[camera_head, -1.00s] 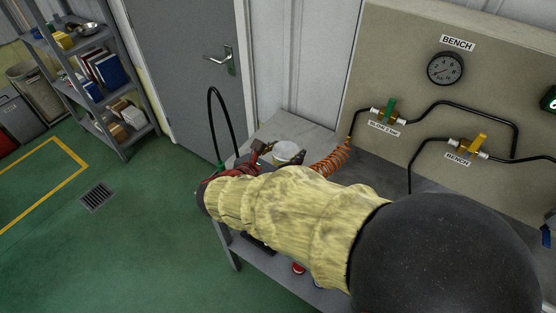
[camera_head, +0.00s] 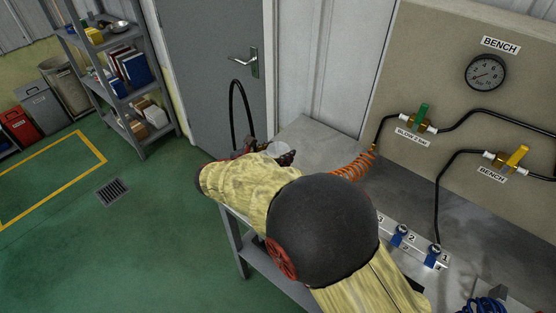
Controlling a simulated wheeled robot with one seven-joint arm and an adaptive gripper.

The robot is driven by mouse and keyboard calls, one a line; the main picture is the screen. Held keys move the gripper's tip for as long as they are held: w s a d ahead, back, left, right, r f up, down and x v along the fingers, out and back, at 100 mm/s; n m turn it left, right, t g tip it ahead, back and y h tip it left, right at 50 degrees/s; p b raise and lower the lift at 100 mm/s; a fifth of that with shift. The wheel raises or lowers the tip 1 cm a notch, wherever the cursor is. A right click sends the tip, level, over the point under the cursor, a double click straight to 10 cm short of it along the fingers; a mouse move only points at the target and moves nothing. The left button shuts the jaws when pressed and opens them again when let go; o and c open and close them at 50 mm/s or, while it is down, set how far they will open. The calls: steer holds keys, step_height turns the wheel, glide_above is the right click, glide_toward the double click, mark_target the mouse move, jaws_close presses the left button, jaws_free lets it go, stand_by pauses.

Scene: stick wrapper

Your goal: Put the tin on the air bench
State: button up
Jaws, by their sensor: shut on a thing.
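The tin (camera_head: 279,149), a small pale round can, shows only by its top part beyond my forearm. My gripper (camera_head: 266,154), with dark fingers, is shut on it; the sleeve of my arm hides most of the fingers and the lower part of the tin. The air bench (camera_head: 318,138) is the grey worktop that runs along the wall under the panel. The tin appears over or near its far left end. I cannot tell whether the tin touches the top.
An orange coiled hose (camera_head: 354,164) lies just right of the tin, and a black hose (camera_head: 233,112) loops up behind it. A block with blue valves (camera_head: 415,241) sits on the bench at right. The worktop between coil and valves looks clear. A shelf rack (camera_head: 126,75) stands far left.

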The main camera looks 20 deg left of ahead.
steer(key=shift+f+b, duration=0.5)
steer(key=shift+f, duration=0.85)
steer(key=shift+f, duration=0.1)
steer(key=shift+f, duration=0.1)
steer(key=o, duration=1.5)
steer(key=shift+s+r, duration=0.15)
steer(key=shift+r, duration=0.1)
steer(key=p+v, duration=0.3)
steer(key=v, duration=0.8)
steer(key=shift+s+a, duration=0.1)
steer(key=shift+s, duration=0.25)
